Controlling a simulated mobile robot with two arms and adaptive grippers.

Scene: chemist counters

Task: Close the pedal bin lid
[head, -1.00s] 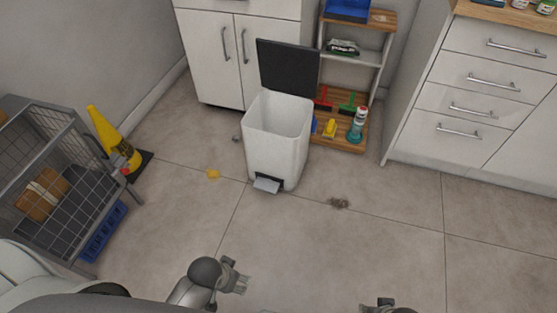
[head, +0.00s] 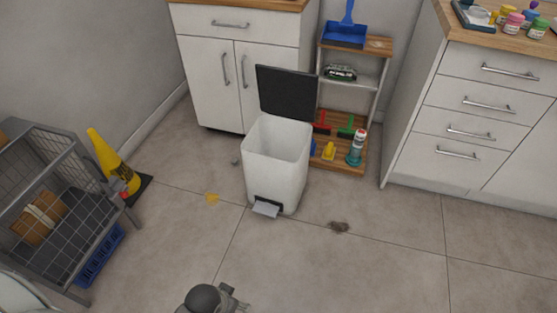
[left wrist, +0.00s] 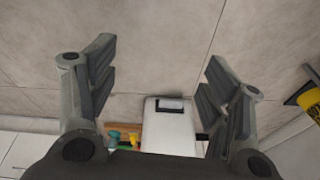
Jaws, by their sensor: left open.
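The white pedal bin (head: 273,165) stands upright on the floor in the middle of the head view. Its dark lid (head: 287,93) is open, raised upright at the back. The grey pedal (head: 265,209) is at the bottom front. My left gripper (head: 232,300) is at the bottom edge of the head view, apart from the bin and in front of it. In the left wrist view the left gripper (left wrist: 155,85) is open and empty, with the bin (left wrist: 168,130) visible beyond its fingers. My right gripper is not in view.
A wire trolley (head: 60,195) and a yellow cone (head: 112,160) stand at the left. A white cabinet (head: 240,70) and a shelf of cleaning things (head: 375,90) are behind the bin. Drawers (head: 470,110) stand at the right. The floor before the bin is clear, apart from small spots of dirt.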

